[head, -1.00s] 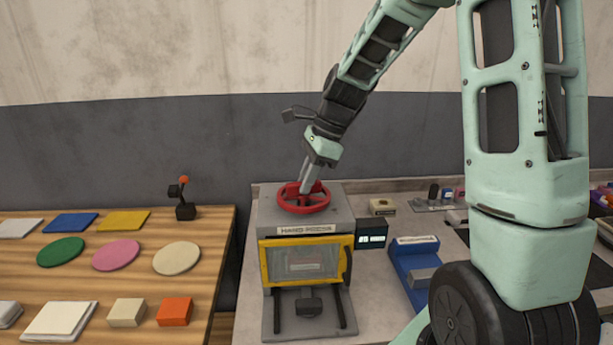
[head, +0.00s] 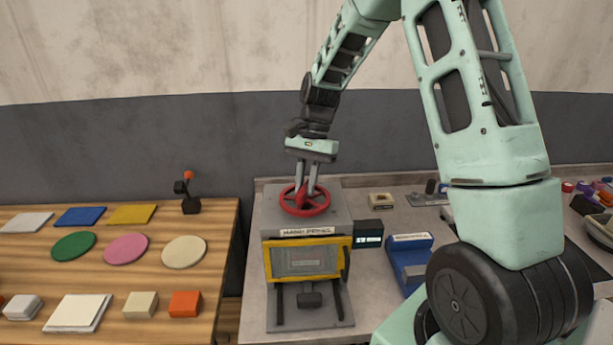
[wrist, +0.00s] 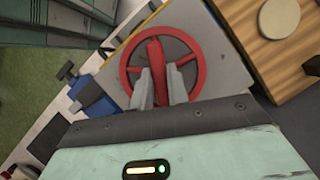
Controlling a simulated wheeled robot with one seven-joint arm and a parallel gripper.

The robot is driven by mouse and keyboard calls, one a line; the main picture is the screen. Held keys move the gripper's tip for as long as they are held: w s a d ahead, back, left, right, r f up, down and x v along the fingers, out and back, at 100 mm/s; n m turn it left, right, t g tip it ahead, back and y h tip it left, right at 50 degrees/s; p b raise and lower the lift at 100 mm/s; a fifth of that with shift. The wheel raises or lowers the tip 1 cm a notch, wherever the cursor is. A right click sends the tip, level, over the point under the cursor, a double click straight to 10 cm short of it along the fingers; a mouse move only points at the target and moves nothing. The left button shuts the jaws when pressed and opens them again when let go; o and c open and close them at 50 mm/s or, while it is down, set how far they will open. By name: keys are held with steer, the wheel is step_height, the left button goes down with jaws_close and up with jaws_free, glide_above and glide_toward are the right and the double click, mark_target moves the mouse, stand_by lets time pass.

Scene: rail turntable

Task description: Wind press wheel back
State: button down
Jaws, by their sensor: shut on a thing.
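The hand press (head: 275,228) is a grey box with a yellow-framed front window (head: 305,257) and a "HAND PRESS" label. Its red spoked wheel (head: 290,208) lies flat on top. My gripper (head: 307,190) points down onto the wheel. In the wrist view my gripper (wrist: 159,85) is shut on a red upright part (wrist: 154,55) of the wheel, and the red rim (wrist: 193,50) shows around the fingers. The exact contact at the fingertips is partly hidden by the fingers.
A small display (head: 368,234) and a blue device (head: 409,262) stand right of the press. At left, a wooden table (head: 215,225) holds coloured discs, square plates and blocks, with a small lever (head: 190,195) at its back. A gap separates table and press bench.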

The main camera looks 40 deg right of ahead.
steer(key=n+h+p, duration=0.1)
steer(key=n, duration=0.2)
steer(key=n+g+p, duration=0.1)
steer(key=n, duration=0.2)
steer(key=shift+w+a+r+n+g+h, duration=0.1)
steer(key=shift+w+n+g+h, duration=0.1)
steer(key=shift+n+g+h, duration=0.15)
steer(key=n+h, duration=0.1)
steer(key=n, duration=0.2)
steer(key=n+h, duration=0.1)
steer(key=n, duration=0.2)
steer(key=shift+a+g+h+p, duration=0.15)
steer(key=shift+g+h+p, duration=0.1)
steer(key=shift+p, duration=0.15)
steer(key=n, duration=0.2)
steer(key=n+h, duration=0.1)
steer(key=n, duration=0.1)
steer(key=shift+a+n+h, duration=0.15)
steer(key=shift+n+h, duration=0.15)
steer(key=shift+n, duration=0.05)
steer(key=n, duration=0.2)
steer(key=n+t+h, duration=0.1)
steer(key=n, duration=0.2)
steer(key=shift+a+t+h, duration=0.1)
steer(key=shift+t+h, duration=0.2)
steer(key=shift+n, duration=0.3)
steer(key=c, duration=1.4)
jaws_free()
steer(key=shift+s, duration=0.1)
steer(key=shift+o, duration=0.2)
